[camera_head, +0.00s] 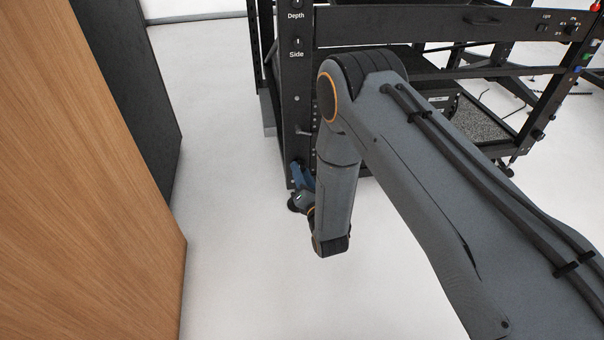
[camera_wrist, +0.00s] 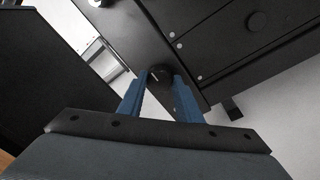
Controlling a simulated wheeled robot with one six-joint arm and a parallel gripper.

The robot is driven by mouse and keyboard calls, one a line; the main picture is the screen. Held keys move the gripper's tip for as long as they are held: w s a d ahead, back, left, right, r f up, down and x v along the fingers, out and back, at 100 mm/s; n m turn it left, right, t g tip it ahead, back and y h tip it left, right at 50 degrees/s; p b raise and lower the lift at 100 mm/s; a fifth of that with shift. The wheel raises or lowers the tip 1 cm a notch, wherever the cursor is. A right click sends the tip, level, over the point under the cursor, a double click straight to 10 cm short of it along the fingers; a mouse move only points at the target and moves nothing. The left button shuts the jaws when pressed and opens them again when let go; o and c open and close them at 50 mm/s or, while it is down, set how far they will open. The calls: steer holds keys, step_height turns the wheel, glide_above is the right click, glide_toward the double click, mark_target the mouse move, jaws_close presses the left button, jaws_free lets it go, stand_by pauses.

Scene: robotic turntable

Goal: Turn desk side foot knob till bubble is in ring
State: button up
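My gripper (camera_head: 298,168) is low at the foot of the black desk frame's near post (camera_head: 299,120), partly hidden by my arm. In the wrist view, the two blue fingers of my gripper (camera_wrist: 159,76) stand apart. A small dark round knob (camera_wrist: 158,72) with a light mark shows between the fingertips, at the frame's dark lower part. The fingers are on both sides of it; I cannot tell whether they press on it. I make out no bubble or ring in either view.
The post carries small dials labelled Depth (camera_head: 296,4) and Side (camera_head: 297,43). A wooden panel (camera_head: 80,180) and a dark panel (camera_head: 130,90) stand at the left. White floor (camera_head: 225,180) lies clear between them and the frame. A control panel (camera_head: 562,25) is at the upper right.

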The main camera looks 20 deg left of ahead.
steer(key=shift+c, duration=1.1)
steer(key=shift+m+p, duration=0.3)
steer(key=shift+m, duration=0.1)
